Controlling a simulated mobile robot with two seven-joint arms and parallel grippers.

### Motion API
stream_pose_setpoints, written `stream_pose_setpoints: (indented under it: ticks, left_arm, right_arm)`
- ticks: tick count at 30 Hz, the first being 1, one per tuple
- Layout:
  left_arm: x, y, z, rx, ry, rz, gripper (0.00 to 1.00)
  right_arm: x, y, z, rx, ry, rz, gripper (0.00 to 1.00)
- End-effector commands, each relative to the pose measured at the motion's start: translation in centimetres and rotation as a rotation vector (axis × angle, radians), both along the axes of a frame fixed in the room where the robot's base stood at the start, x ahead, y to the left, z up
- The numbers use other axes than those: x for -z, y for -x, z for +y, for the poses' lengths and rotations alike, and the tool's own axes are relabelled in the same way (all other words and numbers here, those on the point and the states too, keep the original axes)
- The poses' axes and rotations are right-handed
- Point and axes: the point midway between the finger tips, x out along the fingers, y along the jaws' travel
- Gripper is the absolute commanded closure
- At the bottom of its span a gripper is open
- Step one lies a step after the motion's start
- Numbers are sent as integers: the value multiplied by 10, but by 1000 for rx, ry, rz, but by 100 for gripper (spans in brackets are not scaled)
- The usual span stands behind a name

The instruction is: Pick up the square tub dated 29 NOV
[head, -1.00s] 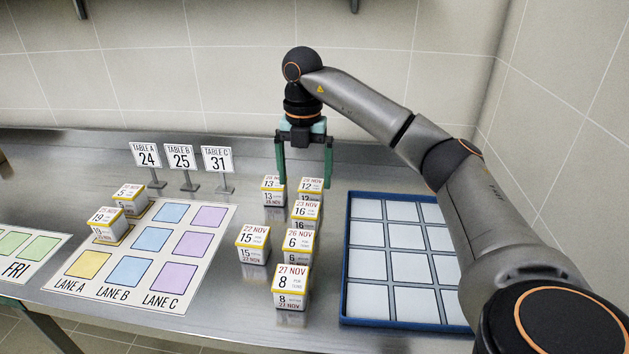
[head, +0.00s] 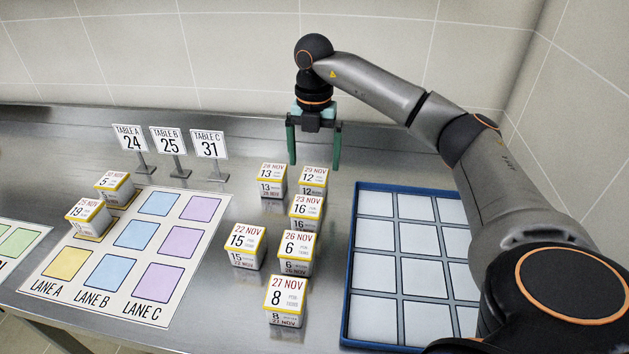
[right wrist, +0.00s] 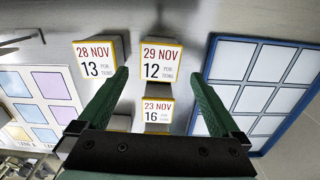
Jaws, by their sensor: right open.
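The square tub dated 29 NOV (head: 313,180), white with a yellow rim and marked 12, stands on the steel counter at the back of the tub group. In the right wrist view the 29 NOV tub (right wrist: 161,62) lies ahead, between the lines of the two green fingers. My right gripper (head: 315,162) is open and empty, above and behind the tub; it also shows in the right wrist view (right wrist: 164,80). The 28 NOV tub (head: 272,179), marked 13, stands close on its left. The 23 NOV tub (head: 306,211), marked 16, stands just in front. My left gripper is out of view.
More tubs stand in front: 22 NOV (head: 246,245), 26 NOV (head: 296,251) and 27 NOV (head: 286,300). A blue-rimmed tray (head: 351,262) with empty white cells is on the right. A lane mat (head: 205,238) with two tubs and table signs (head: 168,141) are on the left.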

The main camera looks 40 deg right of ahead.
Motion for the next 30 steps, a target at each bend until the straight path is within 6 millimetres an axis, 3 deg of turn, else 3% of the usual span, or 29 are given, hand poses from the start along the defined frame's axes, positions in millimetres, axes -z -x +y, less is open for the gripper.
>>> stream_pose_setpoints:
  ticks: [18, 26, 30]
  left_arm:
    - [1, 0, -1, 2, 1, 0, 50]
    - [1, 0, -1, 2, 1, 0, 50]
    - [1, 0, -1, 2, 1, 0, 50]
  right_arm:
    - [72, -1, -2, 1, 1, 2, 0]
    - [75, -2, -2, 0, 0, -1, 0]
    - [75, -2, -2, 1, 1, -1, 14]
